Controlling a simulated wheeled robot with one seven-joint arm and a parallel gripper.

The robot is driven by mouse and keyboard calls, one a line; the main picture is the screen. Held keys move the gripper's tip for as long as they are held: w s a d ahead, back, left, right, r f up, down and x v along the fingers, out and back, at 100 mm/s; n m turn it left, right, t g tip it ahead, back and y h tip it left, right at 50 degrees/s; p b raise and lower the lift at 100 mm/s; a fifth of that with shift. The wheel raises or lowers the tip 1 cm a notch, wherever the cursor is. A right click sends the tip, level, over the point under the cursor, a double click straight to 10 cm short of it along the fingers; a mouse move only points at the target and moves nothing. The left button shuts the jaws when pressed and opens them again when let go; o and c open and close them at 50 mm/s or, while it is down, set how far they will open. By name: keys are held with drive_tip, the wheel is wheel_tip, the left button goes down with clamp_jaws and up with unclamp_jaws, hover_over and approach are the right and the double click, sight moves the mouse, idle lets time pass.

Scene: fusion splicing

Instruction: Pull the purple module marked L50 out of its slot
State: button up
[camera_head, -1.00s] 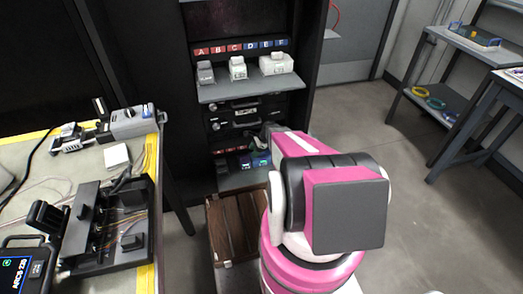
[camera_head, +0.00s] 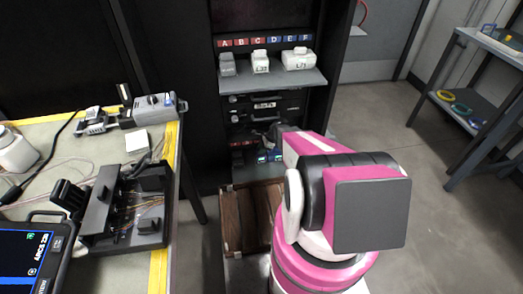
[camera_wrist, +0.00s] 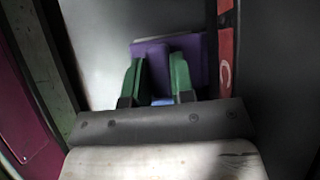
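In the wrist view, a purple module (camera_wrist: 155,64) lies at and between the two green fingertips of my gripper (camera_wrist: 157,76). Purple fills the gap between the fingers and shows beyond them on the right. Whether the fingers press on it or only stand beside it is unclear, and no L50 mark is legible. A small blue patch shows low between the fingers. In the head view, my arm's pink and black wrist hides most of the gripper, at the lower rack bay (camera_head: 268,155).
A red strip marked C (camera_wrist: 226,62) runs close to the right of the fingers. Above the bay, a grey shelf (camera_head: 270,82) holds several white and grey modules. A brown crate (camera_head: 250,215) stands below. A cluttered workbench (camera_head: 165,225) is at left; open floor lies right.

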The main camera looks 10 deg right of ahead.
clamp_jaws()
drive_tip(key=shift+s, duration=0.1)
drive_tip(key=shift+s, duration=3.7)
drive_tip(key=o, duration=0.8)
unclamp_jaws()
drive_tip(key=v, duration=1.1)
